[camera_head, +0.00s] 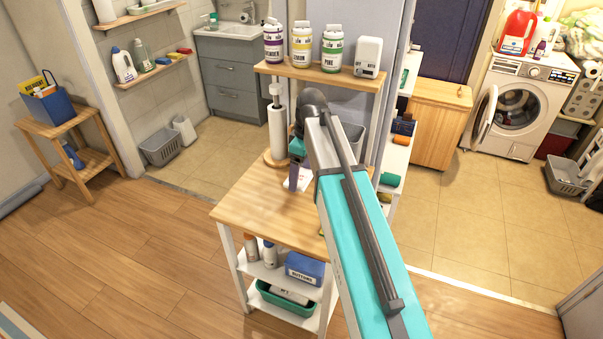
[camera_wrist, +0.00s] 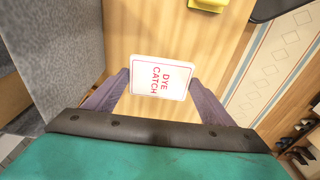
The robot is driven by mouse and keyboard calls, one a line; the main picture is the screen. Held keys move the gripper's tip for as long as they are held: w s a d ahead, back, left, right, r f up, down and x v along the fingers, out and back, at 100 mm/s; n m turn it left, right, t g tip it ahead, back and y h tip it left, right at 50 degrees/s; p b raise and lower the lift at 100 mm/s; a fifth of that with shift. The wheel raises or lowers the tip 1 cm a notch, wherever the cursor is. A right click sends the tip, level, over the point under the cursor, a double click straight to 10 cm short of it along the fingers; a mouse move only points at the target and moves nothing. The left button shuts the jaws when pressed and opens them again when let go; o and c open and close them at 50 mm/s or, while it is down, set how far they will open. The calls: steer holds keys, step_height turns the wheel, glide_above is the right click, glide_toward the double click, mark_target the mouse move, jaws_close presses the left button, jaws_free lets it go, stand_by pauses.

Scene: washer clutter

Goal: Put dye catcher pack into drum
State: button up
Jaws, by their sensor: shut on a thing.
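The dye catcher pack (camera_wrist: 161,77) is a small white card-like pack with red print reading "DYE CATCH". In the wrist view my gripper (camera_wrist: 160,84) is shut on it, one purple-grey finger at each side. In the head view my gripper (camera_head: 298,182) is low over the wooden top of the white shelf unit (camera_head: 250,215), and my arm hides part of that top. I cannot tell whether the pack touches the top. The washer (camera_head: 520,75) stands far off at the right. Its round door (camera_head: 484,118) is open to the left, and the drum (camera_head: 516,108) shows dark inside.
A shelf (camera_head: 320,75) with bottles hangs above the worktop, and a paper roll (camera_head: 277,130) stands at its back. A wooden cabinet (camera_head: 427,122) is left of the washer. The tiled floor (camera_head: 480,220) before the washer is clear. A grey basket (camera_head: 567,175) sits to its right.

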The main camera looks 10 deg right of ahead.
mark_target(299, 182)
stand_by(0.4)
steer(key=shift+a+r, duration=0.2)
steer(key=shift+r, duration=0.05)
steer(key=shift+s+a+r+m+t, duration=0.15)
steer(key=shift+s+r, duration=0.3)
steer(key=shift+s, duration=0.1)
steer(key=shift+s+a+r+m+t, duration=0.15)
steer(key=shift+s+r, duration=0.25)
steer(key=shift+s, duration=0.15)
steer(key=shift+s+r+m+h, duration=0.35)
steer(key=shift+s+m, duration=0.3)
steer(key=shift+m, duration=0.25)
steer(key=s+m, duration=0.1)
steer(key=m, duration=0.2)
steer(key=s+m, duration=0.1)
steer(key=shift+s+d+r+m, duration=0.3)
steer(key=shift+s+d+m+h, duration=0.1)
steer(key=shift+s+m+h, duration=0.05)
steer(key=shift+m, duration=0.8)
steer(key=shift+s+d+m+h, duration=0.1)
steer(key=shift+s+m, duration=0.05)
steer(key=shift+m, duration=0.8)
steer(key=shift+a, duration=0.1)
